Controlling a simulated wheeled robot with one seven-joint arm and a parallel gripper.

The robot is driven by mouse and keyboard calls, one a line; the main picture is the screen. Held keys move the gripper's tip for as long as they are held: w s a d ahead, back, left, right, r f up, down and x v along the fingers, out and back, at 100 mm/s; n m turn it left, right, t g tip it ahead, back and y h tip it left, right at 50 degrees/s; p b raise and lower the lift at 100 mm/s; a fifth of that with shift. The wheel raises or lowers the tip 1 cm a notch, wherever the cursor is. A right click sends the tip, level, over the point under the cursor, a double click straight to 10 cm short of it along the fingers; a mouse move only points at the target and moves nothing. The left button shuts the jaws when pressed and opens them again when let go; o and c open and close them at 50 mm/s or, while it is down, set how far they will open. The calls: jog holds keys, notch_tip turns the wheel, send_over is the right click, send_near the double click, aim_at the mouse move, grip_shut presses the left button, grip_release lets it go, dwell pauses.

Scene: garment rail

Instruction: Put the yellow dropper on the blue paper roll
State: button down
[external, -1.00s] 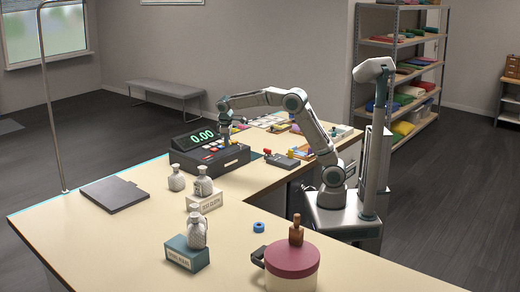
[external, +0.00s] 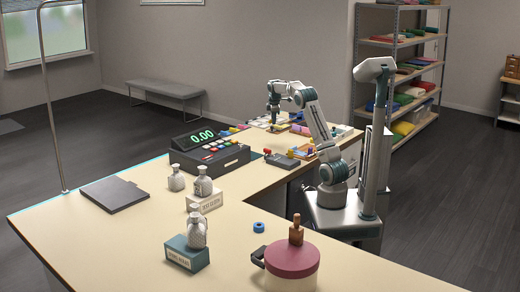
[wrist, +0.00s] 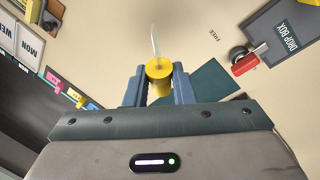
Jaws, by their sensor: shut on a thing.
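My gripper (wrist: 159,82) is shut on the yellow dropper (wrist: 159,70), which sits between the two blue-grey fingers in the wrist view with its pale, thin tip pointing away. In the external view my gripper (external: 274,121) hangs down over the far part of the counter, behind the cash register; the dropper is too small to make out there. The blue paper roll (external: 258,227) is a small blue ring lying on the near counter, left of the red-lidded pot and well away from my gripper. It does not show in the wrist view.
The cash register (external: 210,157) stands between the far and near counter parts. Stoppered bottles (external: 197,232) on labelled boxes stand left of the roll. The red-lidded pot (external: 292,265) is close to the roll's right. A drop box tray (wrist: 288,32) lies near my gripper.

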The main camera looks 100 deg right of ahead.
jog(key=s+d, duration=0.3)
jog(key=s, duration=0.2)
jog(key=p, duration=0.3)
send_over(261, 149)
jog(key=a+x, duration=0.1)
jog(key=x, duration=0.6)
jog(key=a+x, duration=0.1)
jog(key=x, duration=0.3)
jog(key=shift+a+f, duration=0.25)
jog(key=shift+f, duration=0.25)
jog(key=x, duration=0.2)
jog(key=p+x, duration=0.1)
jog(key=shift+a+f+p, duration=0.3)
jog(key=shift+f, duration=0.35)
jog(key=shift+f, duration=0.25)
jog(key=c, duration=1.2)
grip_release()
jog(key=shift+c, duration=0.2)
jog(key=shift+r, duration=0.1)
